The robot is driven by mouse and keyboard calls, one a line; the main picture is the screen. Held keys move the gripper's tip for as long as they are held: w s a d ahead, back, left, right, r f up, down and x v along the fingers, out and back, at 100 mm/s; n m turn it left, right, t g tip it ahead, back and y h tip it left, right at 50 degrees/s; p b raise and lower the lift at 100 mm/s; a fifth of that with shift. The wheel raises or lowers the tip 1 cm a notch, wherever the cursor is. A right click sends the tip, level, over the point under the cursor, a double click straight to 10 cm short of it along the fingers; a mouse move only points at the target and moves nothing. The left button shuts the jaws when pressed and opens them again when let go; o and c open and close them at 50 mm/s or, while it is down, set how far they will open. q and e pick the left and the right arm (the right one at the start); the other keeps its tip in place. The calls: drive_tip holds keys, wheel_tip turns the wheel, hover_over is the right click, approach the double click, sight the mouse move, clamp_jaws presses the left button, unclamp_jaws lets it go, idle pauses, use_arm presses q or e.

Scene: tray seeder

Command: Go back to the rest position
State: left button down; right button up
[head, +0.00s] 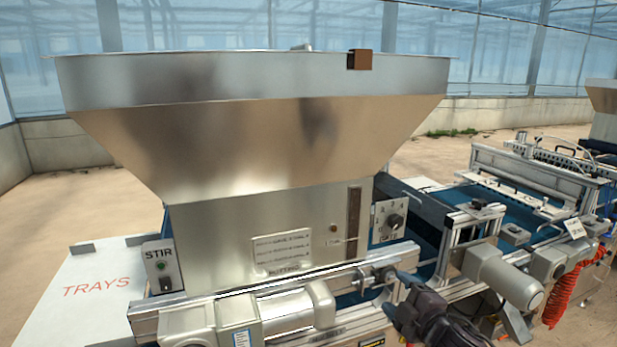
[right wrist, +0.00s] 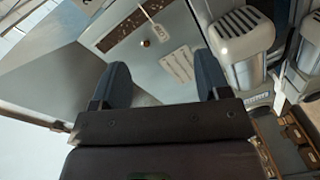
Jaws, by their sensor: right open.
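My right gripper (head: 432,318) shows dark at the bottom of the head view, in front of the machine's front rail and right of the motor housing. In the right wrist view its two blue-grey fingers (right wrist: 163,80) stand wide apart with nothing between them. Behind them is the steel front of the hopper (right wrist: 125,70), apparently apart from the fingers. My left gripper is not in view.
The large steel hopper (head: 250,130) fills the middle of the head view. A STIR switch box (head: 160,266), a gate dial (head: 391,221) and a motor (head: 505,275) sit around it. A white TRAYS table (head: 95,265) is at left. A red coiled hose (head: 565,295) hangs at right.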

drive_tip(key=s+d+f+m+g+h, duration=0.2)
drive_tip(key=s+f+m, duration=0.6)
drive_tip(key=s+f, duration=0.4)
drive_tip(key=s+d+f+m+g+h+b, duration=0.1)
drive_tip(key=s+d+f+m+h, duration=0.3)
drive_tip(key=s+f, duration=0.8)
drive_tip(key=s+d+m+g, duration=0.1)
drive_tip(key=s+d+m, duration=0.1)
drive_tip(key=s+m, duration=0.2)
drive_tip(key=shift+s+d+f+m+h, duration=0.3)
drive_tip(key=shift+s+d, duration=0.1)
drive_tip(key=shift+s, duration=0.35)
